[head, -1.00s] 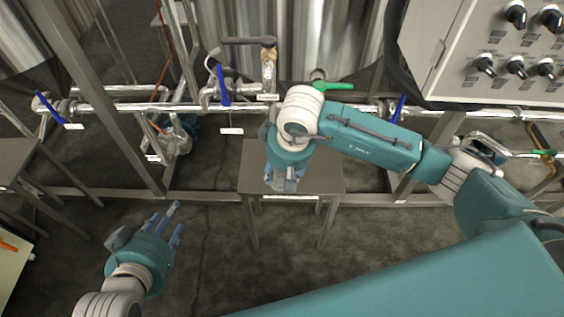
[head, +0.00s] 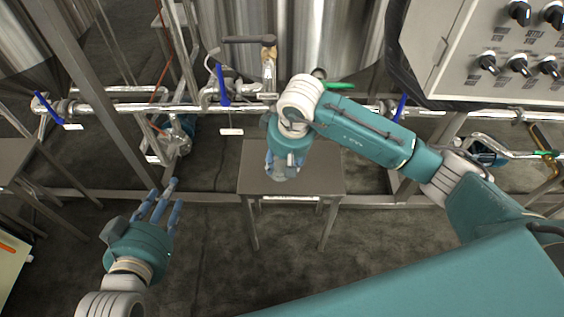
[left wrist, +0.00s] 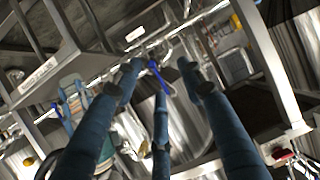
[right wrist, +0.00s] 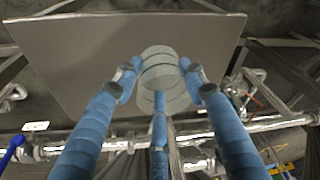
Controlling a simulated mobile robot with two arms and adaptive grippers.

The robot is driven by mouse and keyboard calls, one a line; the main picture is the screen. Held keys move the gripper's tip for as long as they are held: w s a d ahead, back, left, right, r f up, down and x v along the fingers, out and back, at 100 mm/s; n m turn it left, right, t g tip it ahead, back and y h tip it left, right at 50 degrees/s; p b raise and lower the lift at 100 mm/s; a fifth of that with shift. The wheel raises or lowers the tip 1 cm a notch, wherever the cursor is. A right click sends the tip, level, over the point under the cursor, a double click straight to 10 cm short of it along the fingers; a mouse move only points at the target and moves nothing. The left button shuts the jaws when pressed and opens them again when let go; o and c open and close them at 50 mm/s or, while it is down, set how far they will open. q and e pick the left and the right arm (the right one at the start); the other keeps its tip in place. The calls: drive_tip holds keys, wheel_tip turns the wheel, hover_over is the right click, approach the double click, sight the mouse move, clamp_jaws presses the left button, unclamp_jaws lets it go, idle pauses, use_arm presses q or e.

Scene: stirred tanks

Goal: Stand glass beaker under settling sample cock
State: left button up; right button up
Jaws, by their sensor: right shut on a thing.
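My right gripper (head: 283,168) is shut on the glass beaker (right wrist: 160,75), seen between its blue fingers in the right wrist view. In the head view the clear beaker (head: 284,174) is mostly hidden by the hand, over the top of a small steel stand (head: 320,175). I cannot tell whether it touches the stand. A brass cock (head: 268,60) with a grey lever is on the pipework behind the stand; I cannot read its label. My left gripper (head: 168,203) is open and empty, left of the stand; its spread fingers also show in the left wrist view (left wrist: 160,85).
A horizontal pipe (head: 150,107) with blue-handled valves runs behind the stand, below the steel tanks (head: 310,40). A green handle (head: 338,85) sits near my right forearm. A control box (head: 490,60) with several knobs hangs at upper right.

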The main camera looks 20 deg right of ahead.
drive_tip(key=o, duration=1.5)
drive_tip(key=shift+o, duration=0.2)
